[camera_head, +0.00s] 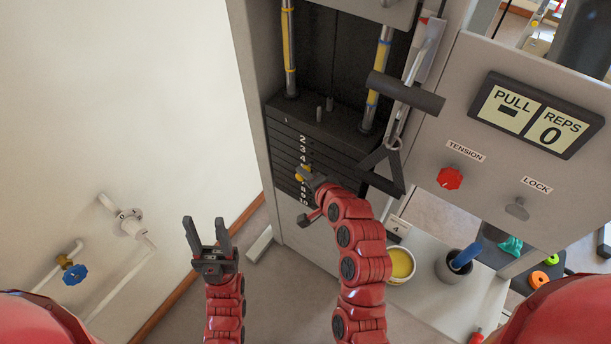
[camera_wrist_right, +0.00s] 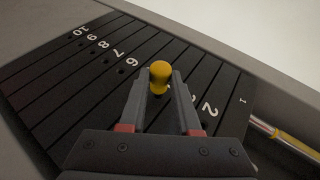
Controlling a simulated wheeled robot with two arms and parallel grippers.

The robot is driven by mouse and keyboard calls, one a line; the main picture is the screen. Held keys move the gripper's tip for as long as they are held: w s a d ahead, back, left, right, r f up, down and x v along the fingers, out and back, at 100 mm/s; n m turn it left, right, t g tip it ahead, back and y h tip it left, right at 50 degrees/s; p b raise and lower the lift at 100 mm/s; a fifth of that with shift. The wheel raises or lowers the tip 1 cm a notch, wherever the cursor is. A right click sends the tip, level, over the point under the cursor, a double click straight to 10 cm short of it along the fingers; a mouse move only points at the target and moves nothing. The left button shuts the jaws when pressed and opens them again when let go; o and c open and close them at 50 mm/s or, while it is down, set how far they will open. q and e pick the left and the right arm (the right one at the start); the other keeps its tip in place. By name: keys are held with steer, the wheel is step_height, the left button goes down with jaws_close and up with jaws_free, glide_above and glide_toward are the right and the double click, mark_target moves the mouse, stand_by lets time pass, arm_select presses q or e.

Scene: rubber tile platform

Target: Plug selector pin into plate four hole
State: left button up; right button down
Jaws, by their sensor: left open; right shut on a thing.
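The black weight stack (camera_head: 318,129) has numbered plates with holes; 2, 3 and 4 read clearly in the head view. The wrist view shows the plates (camera_wrist_right: 60,95) on a slant, with numbers 1, 2 and 6 to 10 readable. My right gripper (camera_head: 312,176) is shut on the yellow-knobbed selector pin (camera_wrist_right: 160,76) at the front of the stack. The knob lies between the fingertips and covers the middle plates. The pin's shaft is hidden, so I cannot tell whether it is in a hole. My left gripper (camera_head: 208,228) is open and empty, left of the machine.
A black handle (camera_head: 405,92) and triangular attachment (camera_head: 382,170) hang right of the stack. The grey panel has a red tension knob (camera_head: 450,178). A yellow-filled tub (camera_head: 401,264) and dark cup (camera_head: 455,268) stand lower right. Wall pipes with a blue valve (camera_head: 75,274) are at left.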

steer(key=shift+w+d+b, duration=0.35)
steer(key=shift+w+d, duration=0.35)
steer(key=shift+w, duration=0.2)
stand_by(3.8)
steer(key=c, duration=0.5)
jaws_free()
steer(key=shift+c, duration=0.2)
steer(key=shift+r, duration=0.1)
steer(key=p+v, duration=0.1)
steer(key=v, duration=0.5)
steer(key=shift+p, duration=0.35)
